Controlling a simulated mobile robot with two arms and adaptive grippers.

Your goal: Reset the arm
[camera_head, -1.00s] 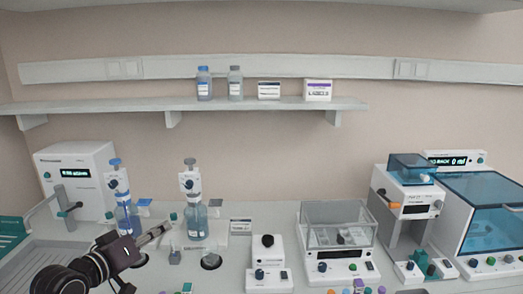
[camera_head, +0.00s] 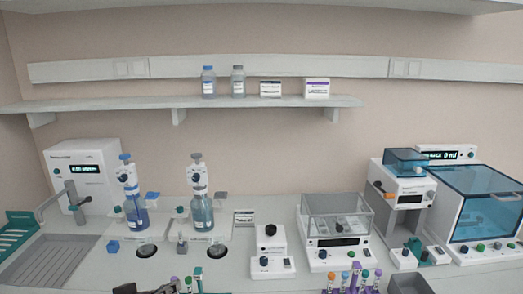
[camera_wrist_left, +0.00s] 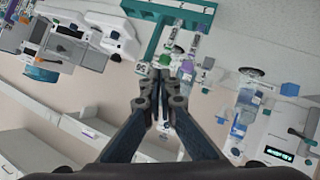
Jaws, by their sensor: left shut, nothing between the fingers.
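My left gripper (camera_head: 160,289) shows only in part at the bottom edge of the head view, left of centre, with most of the arm out of frame. In the left wrist view its two dark fingers (camera_wrist_left: 160,85) meet at the tips with nothing between them. Beyond the fingertips there is a teal rack (camera_wrist_left: 160,14), and small capped tubes show near it. My right gripper is in neither view.
A small white device (camera_head: 271,258), a clear-lidded machine (camera_head: 337,220) and a blue-windowed cabinet (camera_head: 490,205) stand rightward. Capped tubes (camera_head: 350,279) line the front edge. A drain tray (camera_head: 48,260) lies left.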

